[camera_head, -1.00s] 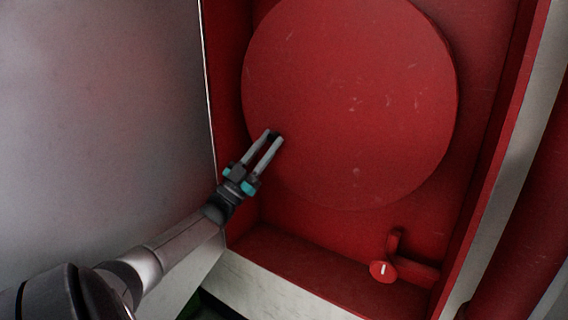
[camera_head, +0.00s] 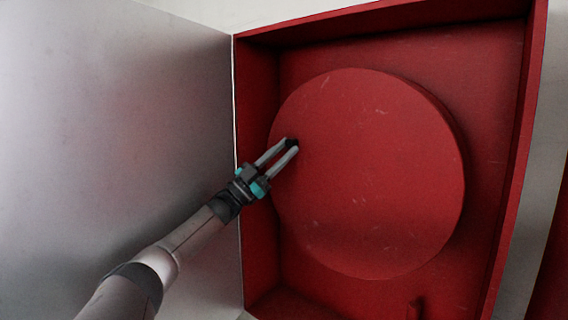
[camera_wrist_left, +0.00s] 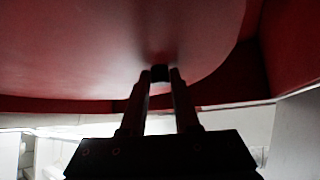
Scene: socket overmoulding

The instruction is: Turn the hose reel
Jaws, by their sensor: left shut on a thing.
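The hose reel (camera_head: 375,190) is a large round red disc inside a red cabinet, seen face-on in the head view. My left gripper (camera_head: 292,146) is at the disc's left edge, shut on a small dark knob on its face. In the left wrist view the small dark knob (camera_wrist_left: 160,72) sits between the two fingertips, against the red disc (camera_wrist_left: 90,45). The fingers hide part of the knob. My right gripper is not in view.
The red cabinet (camera_head: 500,150) has walls around the reel, close to its rim. A grey door panel (camera_head: 120,120) stands open on the left, beside my left arm.

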